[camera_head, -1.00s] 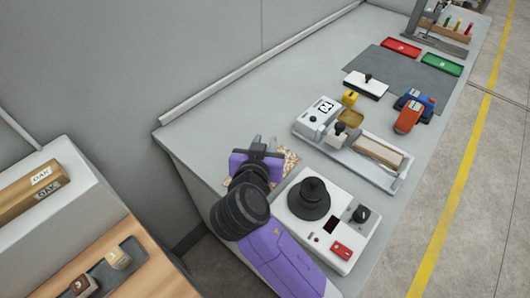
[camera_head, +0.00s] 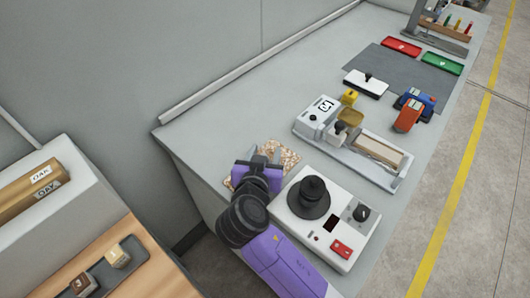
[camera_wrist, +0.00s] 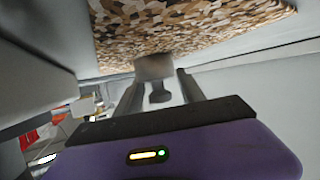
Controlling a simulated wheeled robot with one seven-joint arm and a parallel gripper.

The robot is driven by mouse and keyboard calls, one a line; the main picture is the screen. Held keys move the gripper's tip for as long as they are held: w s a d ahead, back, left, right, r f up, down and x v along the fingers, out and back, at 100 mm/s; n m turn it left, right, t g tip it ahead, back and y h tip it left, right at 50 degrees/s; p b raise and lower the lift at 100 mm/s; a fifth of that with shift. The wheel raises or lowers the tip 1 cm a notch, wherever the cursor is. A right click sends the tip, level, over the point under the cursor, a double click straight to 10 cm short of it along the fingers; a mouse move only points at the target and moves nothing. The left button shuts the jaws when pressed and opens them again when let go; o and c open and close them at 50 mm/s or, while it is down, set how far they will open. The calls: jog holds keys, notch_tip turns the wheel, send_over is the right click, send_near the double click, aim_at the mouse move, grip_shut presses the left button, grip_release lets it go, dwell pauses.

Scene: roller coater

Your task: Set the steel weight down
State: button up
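The steel weight (camera_wrist: 155,68) is a small grey cylinder with a narrow neck and knob. In the wrist view it stands at the mottled brown mat (camera_wrist: 190,28), with its knob toward my gripper. The mat also shows at the bench's near end in the head view (camera_head: 289,158). My gripper (camera_head: 265,154) is over the mat there. In the wrist view its two grey fingers (camera_wrist: 160,82) are spread, one on each side of the weight, with clear gaps beside the knob. The weight is hard to make out in the head view.
A white device with a round black top (camera_head: 340,250) stands right beside my arm. A grey-white coater unit (camera_head: 318,118) is farther along the bench. The bench top (camera_head: 240,110) left of it is clear. A wooden-topped stand (camera_head: 55,265) is at the lower left.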

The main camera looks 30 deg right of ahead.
jog(key=shift+r, duration=0.15)
jog(key=b+v, duration=0.1)
jog(key=v, duration=1.1)
jog(key=shift+s, duration=0.1)
